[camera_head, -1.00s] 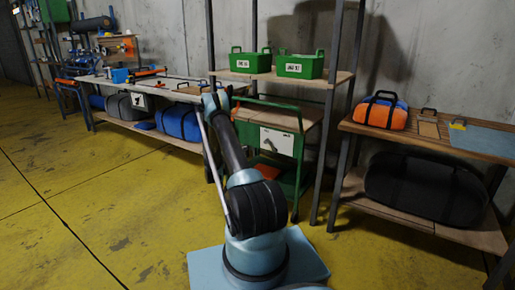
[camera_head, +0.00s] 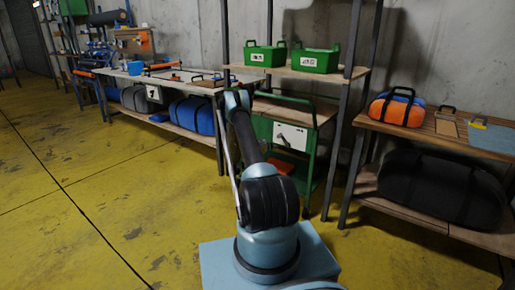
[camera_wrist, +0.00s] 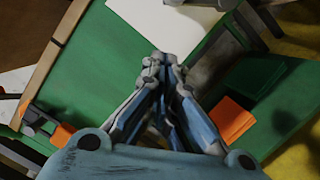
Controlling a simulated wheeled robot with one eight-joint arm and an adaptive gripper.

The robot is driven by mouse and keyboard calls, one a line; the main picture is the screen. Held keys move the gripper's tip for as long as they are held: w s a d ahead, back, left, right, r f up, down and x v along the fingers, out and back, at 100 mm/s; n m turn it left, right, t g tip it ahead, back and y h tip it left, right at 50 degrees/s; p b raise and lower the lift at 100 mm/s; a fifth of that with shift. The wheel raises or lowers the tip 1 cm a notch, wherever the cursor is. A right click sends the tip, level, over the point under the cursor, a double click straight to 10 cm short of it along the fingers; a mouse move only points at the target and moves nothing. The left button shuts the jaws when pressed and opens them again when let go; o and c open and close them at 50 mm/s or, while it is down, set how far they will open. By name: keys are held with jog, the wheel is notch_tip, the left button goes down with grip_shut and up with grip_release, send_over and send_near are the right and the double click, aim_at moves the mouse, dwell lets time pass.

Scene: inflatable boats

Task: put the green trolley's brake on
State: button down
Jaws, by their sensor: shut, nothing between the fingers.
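The green trolley (camera_head: 263,129) stands under the middle rack in the head view, partly covered by my arm. A white panel with a dark, handle-like mark (camera_head: 289,137) is on its front. An orange piece (camera_head: 280,166) shows low on the trolley. In the wrist view, the trolley's green surface (camera_wrist: 110,60) fills much of the picture, with a white panel (camera_wrist: 165,14) at the top. My gripper (camera_wrist: 166,66) is shut and empty in front of the green surface; I cannot tell whether it touches. It is hidden in the head view. I cannot make out the brake for certain.
Green bins (camera_head: 316,60) sit on the rack shelf above the trolley. A bench with an orange bag (camera_head: 397,108) stands to the right, with a dark bag (camera_head: 440,187) below. A long workbench (camera_head: 180,78) is to the left. The yellow floor (camera_head: 110,190) at left is clear.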

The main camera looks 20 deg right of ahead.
jog(key=d+r, duration=0.2)
jog(key=d, duration=0.4)
jog(key=shift+s+d+r, duration=0.2)
jog(key=shift+s+d, duration=0.1)
jog(key=shift+s, duration=0.05)
